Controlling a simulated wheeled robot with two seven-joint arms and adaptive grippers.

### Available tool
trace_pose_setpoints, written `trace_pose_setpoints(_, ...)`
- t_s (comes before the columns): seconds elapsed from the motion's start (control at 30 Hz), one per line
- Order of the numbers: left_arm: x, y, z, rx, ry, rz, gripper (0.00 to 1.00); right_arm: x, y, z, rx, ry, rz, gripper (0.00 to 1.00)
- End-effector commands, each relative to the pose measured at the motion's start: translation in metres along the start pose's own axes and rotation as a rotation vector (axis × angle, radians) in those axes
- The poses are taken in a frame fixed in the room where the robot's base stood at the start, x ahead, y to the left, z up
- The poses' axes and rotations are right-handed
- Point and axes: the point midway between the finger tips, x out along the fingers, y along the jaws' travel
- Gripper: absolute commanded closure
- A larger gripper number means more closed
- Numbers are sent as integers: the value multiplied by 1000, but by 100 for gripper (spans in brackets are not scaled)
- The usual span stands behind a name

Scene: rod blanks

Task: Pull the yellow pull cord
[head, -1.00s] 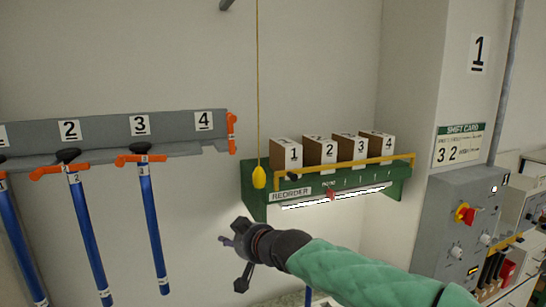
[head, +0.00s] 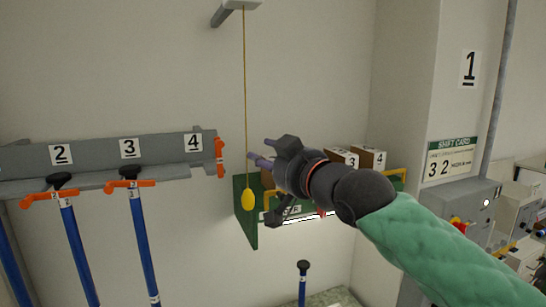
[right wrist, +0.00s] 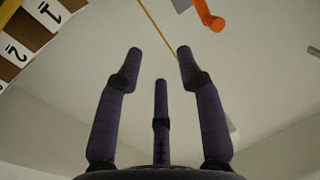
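The yellow pull cord (head: 244,90) hangs down from a bracket at the ceiling, with a yellow oval knob (head: 248,199) at its lower end. My right gripper (head: 266,180) is open and empty, just right of the cord, at a height just above the knob. In the right wrist view the cord (right wrist: 155,28) runs slantwise beyond the spread fingers (right wrist: 160,55) and passes behind the right-hand fingertip. I see no finger closed on it, and cannot tell if any touches it. My left gripper is not in view.
A green shelf (head: 246,225) with numbered boxes (head: 369,158) stands behind my right gripper, partly hidden by it. A grey rack (head: 100,165) with blue rods and orange clips is at left. A grey control box (head: 468,200) is at right. Bare wall surrounds the upper cord.

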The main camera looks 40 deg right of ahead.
Motion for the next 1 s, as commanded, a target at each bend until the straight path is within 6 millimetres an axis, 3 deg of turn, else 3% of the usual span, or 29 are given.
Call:
trace_pose_setpoints(0.3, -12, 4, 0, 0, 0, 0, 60, 54, 0, 0, 0, -3, 0, 62)
trace_pose_setpoints(0.5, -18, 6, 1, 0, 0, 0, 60, 76, 0, 0, 0, -2, 0, 62)
trace_pose_setpoints(0.93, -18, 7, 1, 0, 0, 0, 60, 84, 0, 0, 1, 0, 0, 62)
trace_pose_setpoints(0.97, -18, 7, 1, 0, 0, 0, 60, 84, 0, 0, 0, 0, -1, 65)
trace_pose_setpoints(1.0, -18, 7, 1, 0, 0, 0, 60, 84, 0, 0, 1, 0, 0, 77)
